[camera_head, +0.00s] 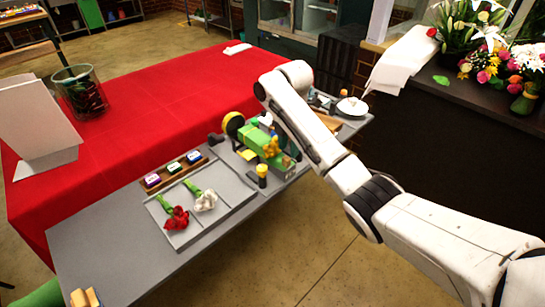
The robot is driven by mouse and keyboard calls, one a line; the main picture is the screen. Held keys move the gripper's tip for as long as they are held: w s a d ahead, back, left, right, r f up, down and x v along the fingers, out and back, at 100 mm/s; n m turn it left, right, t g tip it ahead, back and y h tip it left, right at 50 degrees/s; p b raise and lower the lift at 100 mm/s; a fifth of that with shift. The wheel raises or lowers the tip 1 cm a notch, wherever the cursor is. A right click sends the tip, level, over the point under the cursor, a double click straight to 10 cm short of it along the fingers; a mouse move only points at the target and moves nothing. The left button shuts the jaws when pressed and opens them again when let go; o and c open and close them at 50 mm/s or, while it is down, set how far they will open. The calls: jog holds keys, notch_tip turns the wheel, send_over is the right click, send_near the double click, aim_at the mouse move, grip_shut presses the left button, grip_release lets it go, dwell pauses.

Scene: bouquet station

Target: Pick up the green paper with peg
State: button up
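A green wrapped bundle (259,148), which looks like the green paper, lies on the grey table to the right of the flower tray. Yellow pieces sit on and beside it. I cannot make out a peg at this size. My white arm comes in from the lower right and bends over the table beside the bundle. Its end is hidden behind its own links, so I cannot see my gripper or what it may touch.
A grey tray (238,190) holds a red flower (176,218) and a white flower (205,201). A wooden rack with small boxes (173,167) stands behind it. A glass vase (80,92) stands on the red-covered table (150,95). A white bowl (352,107) sits at the grey table's far end.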

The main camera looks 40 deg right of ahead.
aim_at(282, 161)
jog(key=shift+s+a+f, duration=0.1)
jog(key=shift+f, duration=0.85)
jog(key=shift+s+a+f, duration=0.1)
jog(key=shift+f, duration=0.85)
jog(key=shift+c, duration=0.3)
jog(key=shift+w, duration=0.1)
grip_shut()
